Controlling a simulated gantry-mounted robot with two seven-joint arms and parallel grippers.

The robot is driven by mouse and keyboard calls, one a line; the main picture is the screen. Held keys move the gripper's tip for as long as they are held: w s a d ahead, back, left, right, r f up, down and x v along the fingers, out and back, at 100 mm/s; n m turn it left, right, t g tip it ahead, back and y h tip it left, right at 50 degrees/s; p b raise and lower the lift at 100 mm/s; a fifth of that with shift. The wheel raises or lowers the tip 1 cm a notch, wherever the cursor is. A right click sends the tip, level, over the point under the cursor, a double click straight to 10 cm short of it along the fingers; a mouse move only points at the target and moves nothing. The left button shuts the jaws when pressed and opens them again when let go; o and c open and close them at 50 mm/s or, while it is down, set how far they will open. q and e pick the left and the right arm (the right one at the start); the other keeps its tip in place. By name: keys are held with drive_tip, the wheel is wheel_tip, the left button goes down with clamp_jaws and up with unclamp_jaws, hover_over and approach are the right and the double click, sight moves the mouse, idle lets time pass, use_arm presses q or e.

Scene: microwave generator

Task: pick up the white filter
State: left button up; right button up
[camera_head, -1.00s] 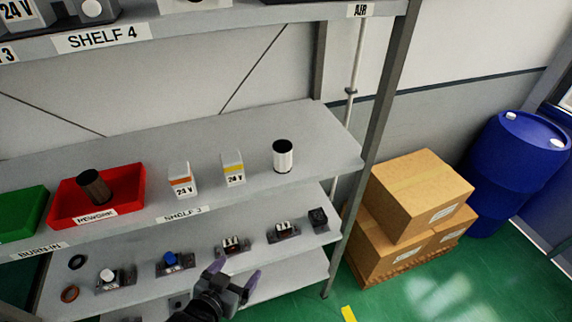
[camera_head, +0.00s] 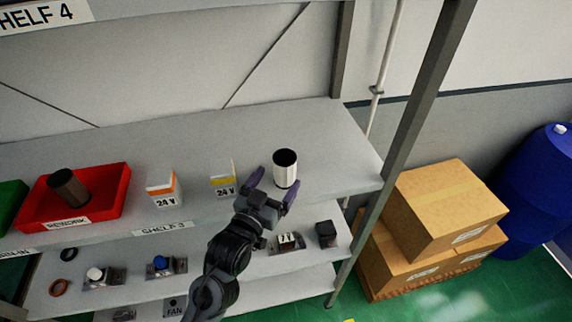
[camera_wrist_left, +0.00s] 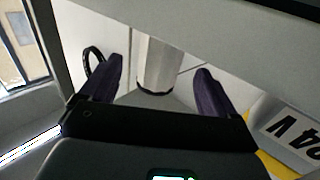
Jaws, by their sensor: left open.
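The white filter (camera_head: 285,172) is a white cylinder with a dark top, standing upright on shelf 3 near its right end. My left gripper (camera_head: 273,188) is open just in front of it at the shelf's front edge, with its fingers pointing toward it. In the left wrist view the filter (camera_wrist_left: 157,62) stands beyond and between the two purple fingers (camera_wrist_left: 160,88), with gaps at both sides. Its upper part runs out of sight behind a grey band in that view. My right gripper is not in view.
A yellow-striped 24 V box (camera_head: 222,180) stands left of the filter, then an orange-striped one (camera_head: 163,188). A red REWORK tray (camera_head: 112,196) holds a dark cylinder (camera_head: 68,188). A shelf post (camera_head: 418,95) rises at the right. Small parts sit on the lower shelf.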

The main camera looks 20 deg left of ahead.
sight(285, 167)
use_arm(q)
drive_tip(key=shift+w, duration=0.65)
drive_tip(key=shift+w+d+r+p, duration=0.1)
drive_tip(key=shift+w+r+p, duration=0.05)
drive_tip(key=shift+w+p, duration=0.35)
drive_tip(key=w+p, duration=0.1)
drive_tip(key=w, duration=0.2)
drive_tip(key=shift+w+d, duration=0.1)
drive_tip(key=shift+w, duration=0.55)
drive_tip(key=shift+c, duration=0.2)
drive_tip(key=c, duration=1.1)
drive_tip(key=shift+o, duration=0.2)
